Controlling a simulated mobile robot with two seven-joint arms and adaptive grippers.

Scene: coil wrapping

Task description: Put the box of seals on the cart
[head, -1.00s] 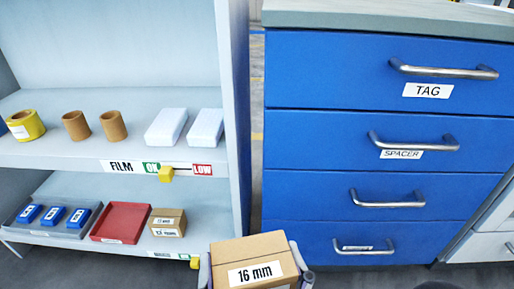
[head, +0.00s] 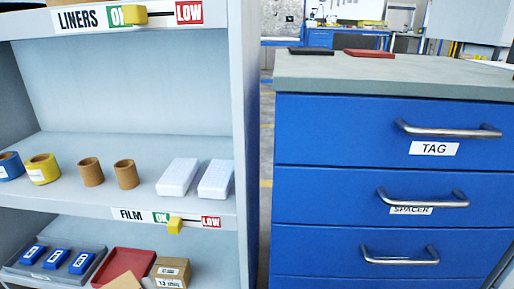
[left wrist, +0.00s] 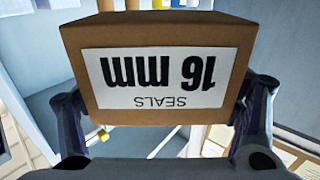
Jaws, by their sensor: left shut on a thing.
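The box of seals (left wrist: 222,45) is a brown carton with a white label reading "SEALS 16 mm", upside down in the left wrist view. My left gripper (left wrist: 162,95) is shut on it, one finger at each side, and holds it clear of any surface I can see. In the head view, a tan corner (head: 122,283) at the bottom edge overlaps the red tray and appears to be this box's top. My left gripper is not visible there. My right gripper is not in view. I cannot make out the cart in either view.
A grey shelf rack stands at left, with a film shelf (head: 80,205) of rolls and white packs. Below are a red tray (head: 136,262), a small carton (head: 171,272) and blue items. A blue drawer cabinet (head: 390,180) stands at right, past a narrow gap.

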